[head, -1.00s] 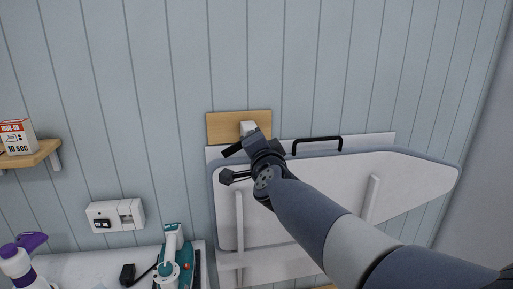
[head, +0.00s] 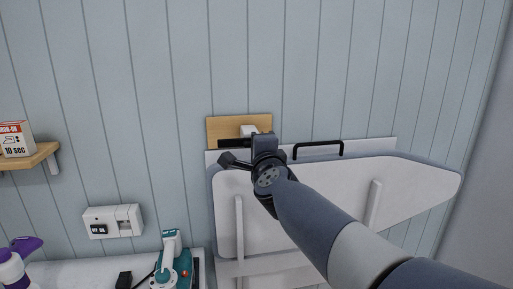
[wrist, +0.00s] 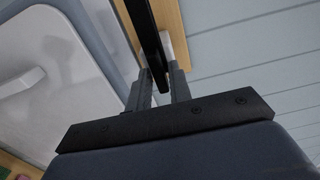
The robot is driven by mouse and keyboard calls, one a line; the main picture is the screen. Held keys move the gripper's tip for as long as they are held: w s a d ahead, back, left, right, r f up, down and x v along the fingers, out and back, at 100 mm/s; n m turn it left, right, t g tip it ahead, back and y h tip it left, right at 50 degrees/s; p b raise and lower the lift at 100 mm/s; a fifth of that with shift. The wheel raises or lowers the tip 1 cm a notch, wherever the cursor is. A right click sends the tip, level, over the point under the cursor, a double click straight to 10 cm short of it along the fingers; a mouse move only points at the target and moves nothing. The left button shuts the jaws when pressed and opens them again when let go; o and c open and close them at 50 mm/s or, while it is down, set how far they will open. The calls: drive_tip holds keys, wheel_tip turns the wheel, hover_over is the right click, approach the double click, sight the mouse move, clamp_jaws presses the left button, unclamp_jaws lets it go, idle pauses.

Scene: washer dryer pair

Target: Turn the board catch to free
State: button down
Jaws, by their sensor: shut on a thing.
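The board catch is a black bar (head: 233,143) at a white block (head: 249,130) on a wooden plate (head: 215,125) on the wall. In the head view the bar points left and lies about level, above the top left of the white ironing board (head: 330,190). My gripper (head: 262,142) is at the bar's right end and partly covers the block. In the wrist view the black bar (wrist: 146,35) runs down between the two fingers (wrist: 161,82), which are shut on it. The white block (wrist: 167,47) shows beyond the fingers.
A black handle (head: 318,147) sits on the board's top edge, right of my gripper. At lower left are a teal iron (head: 170,265), a wall socket box (head: 114,220) and a purple-topped bottle (head: 18,262). A small shelf (head: 30,158) holds a box. The wall above is clear.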

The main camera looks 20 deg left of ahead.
drive_tip(key=shift+f, duration=0.1)
drive_tip(key=c, duration=1.5)
unclamp_jaws()
drive_tip(key=shift+s, duration=0.1)
drive_tip(key=v, duration=1)
drive_tip(key=shift+s+d, duration=0.2)
drive_tip(key=shift+s, duration=0.1)
drive_tip(key=shift+x, duration=5.45)
drive_tip(key=shift+d, duration=0.1)
